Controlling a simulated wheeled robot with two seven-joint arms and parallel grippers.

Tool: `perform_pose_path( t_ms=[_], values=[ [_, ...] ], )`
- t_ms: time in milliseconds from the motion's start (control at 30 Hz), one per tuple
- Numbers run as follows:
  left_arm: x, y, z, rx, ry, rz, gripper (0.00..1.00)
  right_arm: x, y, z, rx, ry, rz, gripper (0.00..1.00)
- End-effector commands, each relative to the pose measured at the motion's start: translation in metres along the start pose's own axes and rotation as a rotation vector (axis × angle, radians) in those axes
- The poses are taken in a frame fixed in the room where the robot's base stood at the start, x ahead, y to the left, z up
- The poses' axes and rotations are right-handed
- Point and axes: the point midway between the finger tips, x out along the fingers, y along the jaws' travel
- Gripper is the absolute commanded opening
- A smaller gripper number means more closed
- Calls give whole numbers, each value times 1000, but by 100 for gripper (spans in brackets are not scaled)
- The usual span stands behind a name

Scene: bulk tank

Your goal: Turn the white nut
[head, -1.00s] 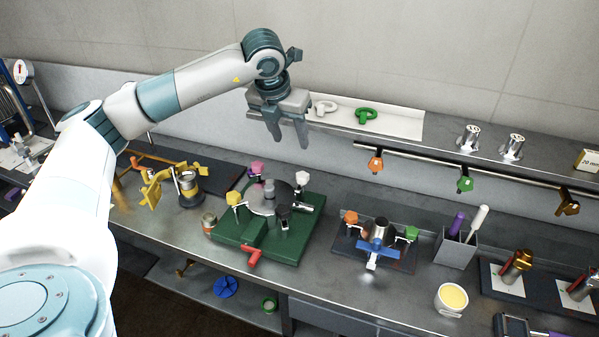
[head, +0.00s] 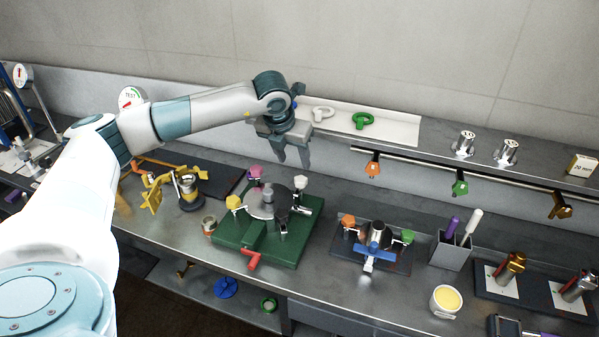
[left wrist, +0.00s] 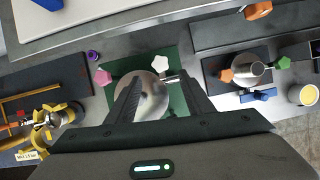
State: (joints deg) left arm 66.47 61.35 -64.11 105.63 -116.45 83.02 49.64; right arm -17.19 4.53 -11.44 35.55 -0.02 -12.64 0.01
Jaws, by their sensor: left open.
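The white nut (head: 301,182) is a star-shaped knob on the back right of a round grey disc (head: 262,204) on a green base plate (head: 310,215). In the left wrist view the white nut (left wrist: 160,63) shows just beyond the fingertips, about midway between them. My left gripper (head: 292,160) is open and empty, pointing down above and slightly behind the nut, apart from it. It also shows in the left wrist view (left wrist: 159,80). A pink knob (head: 255,172) and a yellow knob (head: 233,203) stand on the same fixture. My right gripper is not in view.
A red handle (head: 252,259) sticks out at the fixture's front. A shelf tray (head: 395,128) with a white and a green ring-shaped part runs behind my gripper. A rail (head: 420,165) with hanging coloured knobs runs below it. A smaller fixture (head: 375,240) stands to the right.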

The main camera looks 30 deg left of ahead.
Motion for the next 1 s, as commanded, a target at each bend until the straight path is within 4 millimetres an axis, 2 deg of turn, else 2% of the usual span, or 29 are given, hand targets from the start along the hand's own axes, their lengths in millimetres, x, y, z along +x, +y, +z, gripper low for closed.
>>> perform_pose_path(
  t_ms=[100,500,700,1000],
  values=[
    [19,0,0,0,4,1,48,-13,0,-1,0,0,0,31],
    [84,-1,0,1,2,0,48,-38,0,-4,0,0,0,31],
    [100,0,0,0,1,0,48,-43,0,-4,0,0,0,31],
    [103,0,0,1,-1,0,48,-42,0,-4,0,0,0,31]
  ],
)
